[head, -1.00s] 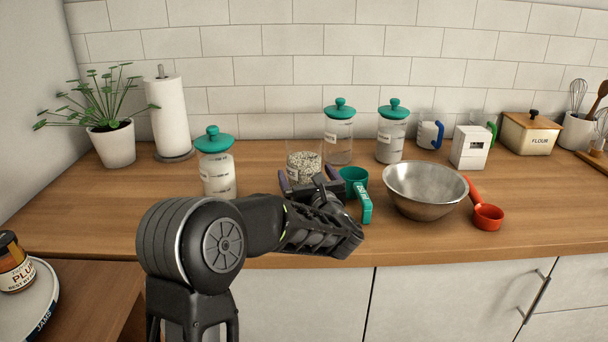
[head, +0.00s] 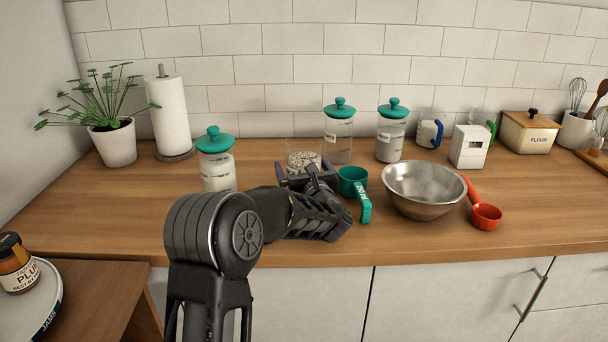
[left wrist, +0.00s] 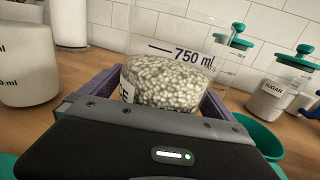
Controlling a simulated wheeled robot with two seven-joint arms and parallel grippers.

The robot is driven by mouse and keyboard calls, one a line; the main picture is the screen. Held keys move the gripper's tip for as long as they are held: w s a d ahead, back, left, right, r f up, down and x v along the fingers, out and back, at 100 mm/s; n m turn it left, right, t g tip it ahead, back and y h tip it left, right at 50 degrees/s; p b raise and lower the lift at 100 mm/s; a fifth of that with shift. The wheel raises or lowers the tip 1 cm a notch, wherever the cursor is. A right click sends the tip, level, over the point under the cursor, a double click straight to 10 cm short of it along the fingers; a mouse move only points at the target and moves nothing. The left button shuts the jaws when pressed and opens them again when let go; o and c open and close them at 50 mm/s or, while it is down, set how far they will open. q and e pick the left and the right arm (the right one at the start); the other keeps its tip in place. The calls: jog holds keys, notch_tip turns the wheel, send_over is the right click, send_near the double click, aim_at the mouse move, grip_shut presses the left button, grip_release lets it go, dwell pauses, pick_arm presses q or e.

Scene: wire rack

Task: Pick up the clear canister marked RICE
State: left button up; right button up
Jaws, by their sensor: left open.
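The clear canister (head: 303,158) has no lid and holds pale grains. In the left wrist view the canister (left wrist: 170,75) shows a 750 ml line and a partly hidden label ending in "CE". My left gripper (head: 303,170) is open, with its purple-edged fingers on either side of the canister's body. In the left wrist view the fingers flank it and the gripper's body hides its lower part. Whether the fingers touch it I cannot tell. My right gripper is not in view.
A green measuring cup (head: 353,182) stands close right of the gripper, and a steel bowl (head: 425,190) is beyond it. A green-lidded canister (head: 217,170) stands to the left. Two more green-lidded canisters (head: 339,140) (head: 391,138) stand behind. The counter's front left is clear.

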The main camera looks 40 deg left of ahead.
pick_arm(q)
jog(key=c, duration=2.1)
jog(key=shift+r, duration=0.1)
